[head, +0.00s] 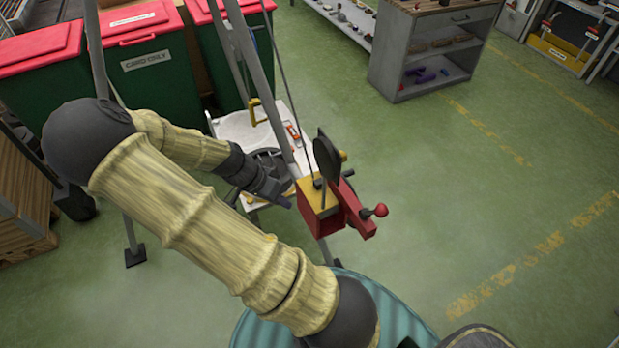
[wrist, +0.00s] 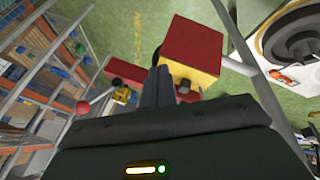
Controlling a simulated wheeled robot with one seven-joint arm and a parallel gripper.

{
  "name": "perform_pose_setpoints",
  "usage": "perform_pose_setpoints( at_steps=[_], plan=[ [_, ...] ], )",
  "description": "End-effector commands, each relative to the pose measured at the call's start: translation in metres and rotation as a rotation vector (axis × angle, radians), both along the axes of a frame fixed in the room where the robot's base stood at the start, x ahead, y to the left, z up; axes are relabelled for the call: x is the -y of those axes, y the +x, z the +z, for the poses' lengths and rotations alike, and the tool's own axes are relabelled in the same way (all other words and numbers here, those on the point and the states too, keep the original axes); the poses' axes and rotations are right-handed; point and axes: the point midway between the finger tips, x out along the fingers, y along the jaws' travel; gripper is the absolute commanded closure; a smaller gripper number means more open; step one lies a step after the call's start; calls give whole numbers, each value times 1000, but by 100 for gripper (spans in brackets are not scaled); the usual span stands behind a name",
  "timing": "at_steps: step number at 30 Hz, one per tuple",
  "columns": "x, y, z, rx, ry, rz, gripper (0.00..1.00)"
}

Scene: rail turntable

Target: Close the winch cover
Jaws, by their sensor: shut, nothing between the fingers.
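The winch is a small red housing (head: 318,222) with a yellow face, a red arm and a red crank knob (head: 379,210). A dark round plate (head: 327,157), which looks like the raised cover, stands upright above it. In the wrist view the red and yellow housing (wrist: 190,52) is just beyond my fingers, with the red knob (wrist: 83,107) to the left. My gripper (head: 288,204) is shut and empty, close to the left side of the housing. I cannot tell whether it touches it. The plate is not clearly seen in the wrist view.
Grey frame poles (head: 262,58) rise beside the winch. Behind it is a white surface (head: 232,128) with a dark wheel and a yellow handle. Green bins with red lids (head: 152,75) stand at back left. The green floor to the right (head: 430,190) is clear.

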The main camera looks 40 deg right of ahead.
Motion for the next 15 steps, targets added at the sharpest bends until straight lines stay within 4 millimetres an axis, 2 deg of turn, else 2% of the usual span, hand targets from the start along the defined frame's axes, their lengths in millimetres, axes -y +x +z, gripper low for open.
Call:
perform_pose_setpoints(
  at_steps=[2,6,12,15],
  plan=[
    [13,9,1,34,-126,-70,100],
    [30,28,15,141,-338,-179,100],
    [37,56,42,316,-554,-263,100],
    [36,62,49,359,-594,-278,100]
  ],
)
